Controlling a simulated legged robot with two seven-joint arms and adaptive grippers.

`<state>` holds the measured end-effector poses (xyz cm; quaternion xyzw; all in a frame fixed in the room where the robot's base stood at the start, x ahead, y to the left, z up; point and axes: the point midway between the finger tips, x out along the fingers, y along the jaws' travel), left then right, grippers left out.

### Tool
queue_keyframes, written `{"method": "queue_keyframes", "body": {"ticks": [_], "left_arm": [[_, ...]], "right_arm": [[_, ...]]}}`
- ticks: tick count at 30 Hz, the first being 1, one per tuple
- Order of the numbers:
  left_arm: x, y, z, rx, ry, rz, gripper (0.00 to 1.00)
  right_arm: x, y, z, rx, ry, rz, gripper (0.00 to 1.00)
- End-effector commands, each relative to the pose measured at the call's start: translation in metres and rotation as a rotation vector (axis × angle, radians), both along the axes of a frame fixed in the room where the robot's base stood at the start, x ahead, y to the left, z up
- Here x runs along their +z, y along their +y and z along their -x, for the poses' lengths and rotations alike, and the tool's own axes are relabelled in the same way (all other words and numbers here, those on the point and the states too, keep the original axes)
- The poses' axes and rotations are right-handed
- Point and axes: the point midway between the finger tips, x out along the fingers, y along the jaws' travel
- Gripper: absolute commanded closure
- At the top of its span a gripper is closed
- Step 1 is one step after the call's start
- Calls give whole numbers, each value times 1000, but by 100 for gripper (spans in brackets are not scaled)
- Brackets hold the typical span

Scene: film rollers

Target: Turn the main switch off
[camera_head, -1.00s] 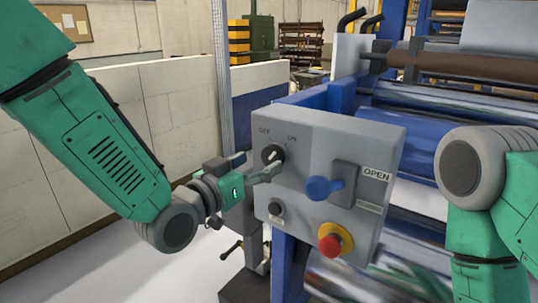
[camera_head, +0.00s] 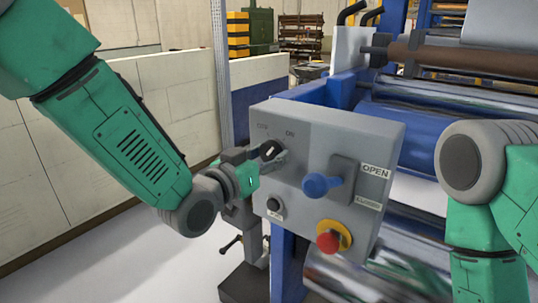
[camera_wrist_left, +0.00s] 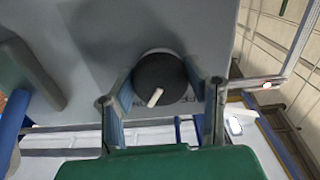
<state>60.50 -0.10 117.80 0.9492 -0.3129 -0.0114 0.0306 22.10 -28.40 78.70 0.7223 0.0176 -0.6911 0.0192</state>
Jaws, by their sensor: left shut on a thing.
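The main switch (camera_head: 270,149) is a round black knob with a white pointer on the upper left of a grey control box (camera_head: 340,135). OFF and ON labels sit above it, and the pointer appears to lean toward ON. My left gripper (camera_head: 267,156) is shut on this knob, partly covering it. In the left wrist view the knob (camera_wrist_left: 160,76) sits between the two fingers (camera_wrist_left: 160,92), its pointer slanting down and left. My right arm shows at the right edge of the head view, but its gripper is out of frame.
The box also carries a blue rotary handle (camera_head: 319,185) beside an OPEN label, a red emergency button (camera_head: 328,242) on a yellow ring, and a small black knob (camera_head: 274,205). Machine rollers (camera_head: 450,95) lie behind and right. A pale wall (camera_head: 70,170) stands left.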

Motion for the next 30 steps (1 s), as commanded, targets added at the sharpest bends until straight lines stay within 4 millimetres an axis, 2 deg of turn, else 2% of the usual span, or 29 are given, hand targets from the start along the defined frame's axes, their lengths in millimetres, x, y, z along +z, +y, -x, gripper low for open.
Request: {"method": "queue_keyframes", "body": {"ticks": [1,14,30], "left_arm": [[0,5,-2,13,1,-1,85],[0,7,-1,11,57,80,85],[-1,9,-1,15,335,462,85]], "right_arm": [[0,0,0,0,0,0,60],[0,0,0,-1,0,0,60],[-7,0,0,-1,0,0,60]]}}
